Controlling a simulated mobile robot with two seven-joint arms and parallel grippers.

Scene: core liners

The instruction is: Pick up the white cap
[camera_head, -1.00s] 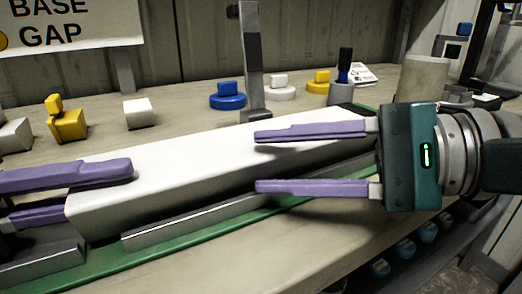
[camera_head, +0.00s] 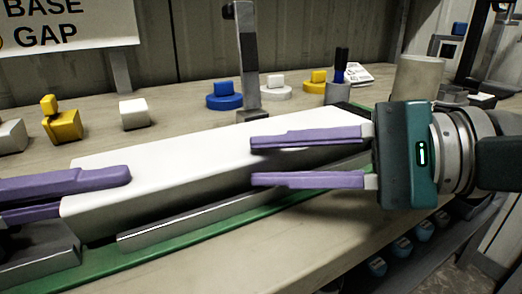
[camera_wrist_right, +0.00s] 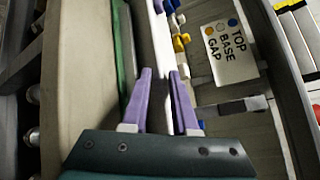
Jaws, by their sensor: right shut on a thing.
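The white cap (camera_head: 275,88) is a round disc with a small block on top, at the back of the bench between a blue cap and a yellow cap. A long white liner (camera_head: 200,165) lies across the front. My right gripper (camera_head: 252,160) is shut on the liner, one finger over its top and one along its front side. The right wrist view shows the two purple fingers (camera_wrist_right: 161,72) on either side of it. My left gripper (camera_head: 128,190) is at the liner's left end, partly cut off by the picture edge, so its grip is unclear.
A blue cap (camera_head: 225,97) and a yellow cap (camera_head: 318,82) flank the white one. A grey post (camera_head: 248,60) stands in front of them. A white block (camera_head: 134,113) and yellow blocks (camera_head: 64,122) sit at left. A grey cylinder (camera_head: 418,78) stands at right.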

